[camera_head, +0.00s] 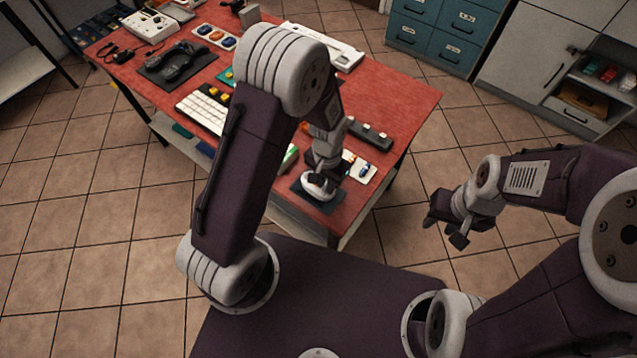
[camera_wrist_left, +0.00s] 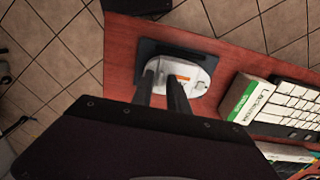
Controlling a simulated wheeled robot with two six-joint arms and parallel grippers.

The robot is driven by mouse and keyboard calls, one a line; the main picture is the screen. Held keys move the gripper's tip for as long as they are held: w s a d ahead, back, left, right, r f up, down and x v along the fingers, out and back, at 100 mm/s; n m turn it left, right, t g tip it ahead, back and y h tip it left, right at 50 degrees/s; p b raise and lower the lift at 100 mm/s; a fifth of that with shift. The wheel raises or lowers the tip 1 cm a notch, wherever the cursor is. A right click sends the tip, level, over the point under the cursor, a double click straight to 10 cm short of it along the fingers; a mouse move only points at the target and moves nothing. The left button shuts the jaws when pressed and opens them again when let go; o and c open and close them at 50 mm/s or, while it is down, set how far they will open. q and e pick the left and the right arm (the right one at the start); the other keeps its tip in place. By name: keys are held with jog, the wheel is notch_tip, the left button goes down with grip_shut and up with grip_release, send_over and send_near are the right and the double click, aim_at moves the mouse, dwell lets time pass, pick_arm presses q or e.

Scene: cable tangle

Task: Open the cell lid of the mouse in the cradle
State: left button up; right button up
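The mouse (camera_wrist_left: 195,76) lies in its dark cradle (camera_wrist_left: 152,47) near the table's front corner. It is white, with an orange-marked label on its upward face. In the head view the mouse (camera_head: 316,187) is partly covered by my left gripper (camera_head: 321,176), which points down over it. In the left wrist view the two dark fingers of my left gripper (camera_wrist_left: 162,77) are parted at the mouse's left part, with white surface showing between them. Contact cannot be told, and the lid's edges are not clear. My right gripper (camera_head: 444,232) is open and empty, beyond the table's right edge.
A green-and-white box (camera_wrist_left: 250,98) and a white keyboard (camera_wrist_left: 290,104) lie right of the cradle in the left wrist view. In the head view, a dark strip with knobs (camera_head: 370,136) and a game controller (camera_head: 178,60) lie on the red table (camera_head: 405,98).

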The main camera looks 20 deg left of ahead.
dwell(0.5)
pick_arm(q)
grip_shut()
